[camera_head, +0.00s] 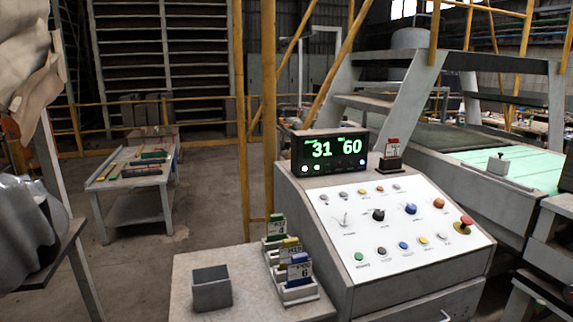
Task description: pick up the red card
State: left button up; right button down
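The red card (393,146) is small, with a red top and a white lower part. It stands upright in a small dark holder (391,164) on the top ledge of the control console, right of the display. Other cards stand in pale holders on the low table: a green card (276,226), a yellow card (291,249) and a blue card (300,268). Neither of my grippers shows in this view.
The sloped console panel (400,225) carries several buttons and knobs, with a red knob at right. A display (332,150) sits behind it. A grey box (211,287) stands on the low table (240,263). A yellow post (269,110) rises behind.

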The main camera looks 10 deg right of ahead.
aim_at(392, 148)
jog(key=l+z, duration=0.1)
jog(key=z, duration=0.3)
jog(key=l+z, duration=0.15)
jog(key=z, duration=0.25)
